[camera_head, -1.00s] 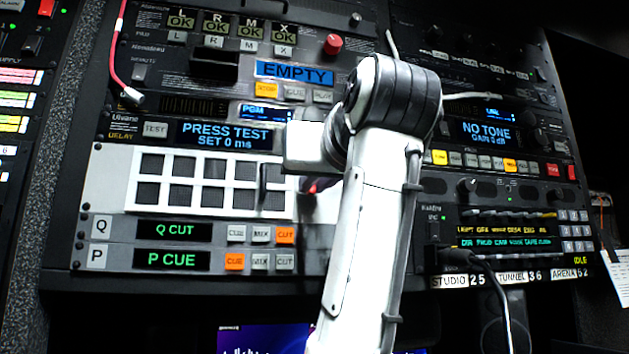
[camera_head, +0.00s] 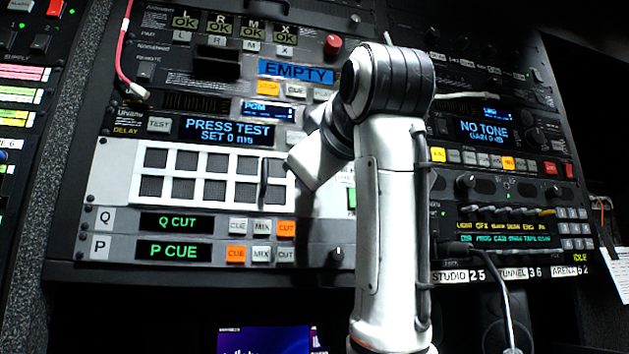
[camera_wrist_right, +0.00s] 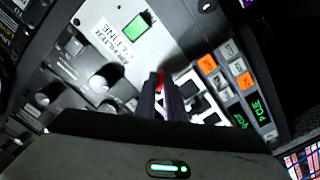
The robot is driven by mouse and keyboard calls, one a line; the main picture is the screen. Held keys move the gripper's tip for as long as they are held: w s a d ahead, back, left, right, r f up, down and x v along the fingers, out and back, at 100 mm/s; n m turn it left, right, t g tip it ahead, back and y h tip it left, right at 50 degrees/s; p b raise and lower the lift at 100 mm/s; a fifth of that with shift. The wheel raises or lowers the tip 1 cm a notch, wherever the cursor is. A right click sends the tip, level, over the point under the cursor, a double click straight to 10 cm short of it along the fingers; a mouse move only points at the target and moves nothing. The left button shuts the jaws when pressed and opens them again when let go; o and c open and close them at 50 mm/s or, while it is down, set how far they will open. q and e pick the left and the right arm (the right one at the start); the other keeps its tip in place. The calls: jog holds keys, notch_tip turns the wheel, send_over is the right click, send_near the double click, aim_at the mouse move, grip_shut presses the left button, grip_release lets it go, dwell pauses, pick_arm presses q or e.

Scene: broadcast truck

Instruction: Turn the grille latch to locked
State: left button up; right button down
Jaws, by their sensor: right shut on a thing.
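The white grille panel (camera_head: 140,187) with its dark mesh windows is on the rack at left centre in the head view. My right gripper (camera_wrist_right: 161,85) is shut on a small red part, which I take to be the grille latch (camera_wrist_right: 160,75), at the panel's edge. The fingers cover most of it, so its exact angle is hidden. A green patch (camera_wrist_right: 137,27) with a printed label lies beside it; the green also shows in the head view (camera_head: 351,197). My left gripper is not in view.
A dark upright bar (camera_head: 264,180) stands at the grille's right part. Below the grille are the Q CUT (camera_head: 176,222) and P CUE (camera_head: 174,250) rows with lit buttons. A knob (camera_head: 337,257) is close below my wrist. Cables hang at the right.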

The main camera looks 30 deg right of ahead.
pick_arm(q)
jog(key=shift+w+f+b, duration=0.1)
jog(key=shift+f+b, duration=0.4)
pick_arm(e)
jog(key=n, duration=0.9)
jog(key=shift+f, duration=0.1)
jog(key=shift+a+n, duration=0.1)
jog(key=shift+n, duration=0.3)
jog(key=c, duration=1.9)
grip_release()
jog(key=shift+o, duration=0.2)
